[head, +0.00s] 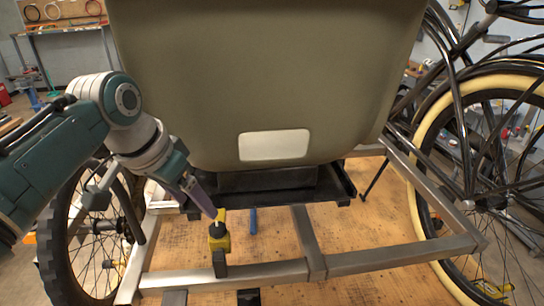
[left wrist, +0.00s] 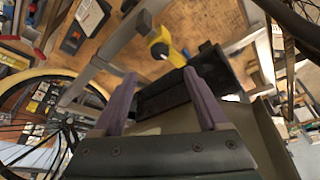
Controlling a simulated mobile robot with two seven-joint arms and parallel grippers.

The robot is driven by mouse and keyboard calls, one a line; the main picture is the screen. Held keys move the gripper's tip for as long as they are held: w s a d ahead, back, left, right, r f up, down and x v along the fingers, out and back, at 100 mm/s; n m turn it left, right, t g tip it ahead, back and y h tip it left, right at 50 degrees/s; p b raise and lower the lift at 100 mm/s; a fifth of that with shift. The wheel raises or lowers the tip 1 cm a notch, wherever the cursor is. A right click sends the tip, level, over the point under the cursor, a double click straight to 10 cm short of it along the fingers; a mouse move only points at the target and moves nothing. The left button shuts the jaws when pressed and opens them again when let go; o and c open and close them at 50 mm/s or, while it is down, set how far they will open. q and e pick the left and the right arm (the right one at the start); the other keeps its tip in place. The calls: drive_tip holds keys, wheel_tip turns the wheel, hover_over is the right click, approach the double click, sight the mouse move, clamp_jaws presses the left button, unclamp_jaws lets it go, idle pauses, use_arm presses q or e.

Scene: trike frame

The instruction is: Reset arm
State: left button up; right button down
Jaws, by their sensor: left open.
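My left arm comes in from the left in the head view, and my left gripper (head: 205,202) points down toward the front of the metal trike frame (head: 360,258). Its purple fingers also show in the left wrist view (left wrist: 163,90), spread apart with nothing held between them. A yellow and black clamp-like tool (head: 219,242) sits on the front bar of the frame, just below the fingertips in the head view. The same tool (left wrist: 162,46) shows beyond the fingers in the wrist view. In the head view, fingertips and tool look close; I cannot tell whether they touch. My right gripper is not in view.
A large olive seat or box shell (head: 265,75) with a pale plate (head: 274,145) stands above the frame. A black tray (head: 290,195) lies under it. A black-tyred wheel (head: 85,235) is at left, a cream-tyred bicycle wheel (head: 423,150) at right. Wooden floor shows below.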

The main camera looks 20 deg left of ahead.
use_arm(q)
drive_tip(key=s+d+r, duration=0.2)
drive_tip(key=s+d, duration=0.3)
drive_tip(key=s, duration=0.6)
drive_tip(key=s+d+r, duration=0.2)
drive_tip(key=s+d, duration=0.4)
drive_tip(key=s, duration=0.6)
wheel_tip(320, 180, up, 14)
drive_tip(key=p, duration=1.5)
drive_tip(key=shift+w+a+f+m+g, duration=0.15)
drive_tip(key=shift+w+a+m+g, duration=0.15)
drive_tip(key=shift+m+g, duration=0.1)
drive_tip(key=shift+f, duration=0.1)
